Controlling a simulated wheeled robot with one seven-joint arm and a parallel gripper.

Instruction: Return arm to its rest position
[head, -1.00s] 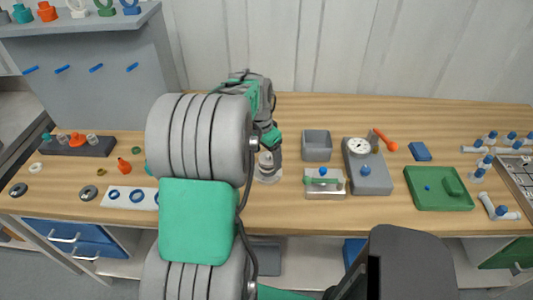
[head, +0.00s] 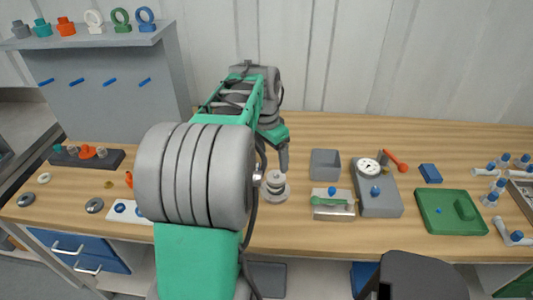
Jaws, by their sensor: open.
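My arm reaches forward over the wooden bench, with its grey and green links across the middle of the head view. My gripper (head: 283,158) points down just behind and above a pale metal vessel (head: 275,187) with a round flanged base. The jaws look small and partly hidden by my wrist; they are open, and nothing shows between them. The vessel stands upright on the bench, apart from the gripper as far as I can see.
A shelf (head: 100,40) with fittings rises at left. Free wood lies behind the box.

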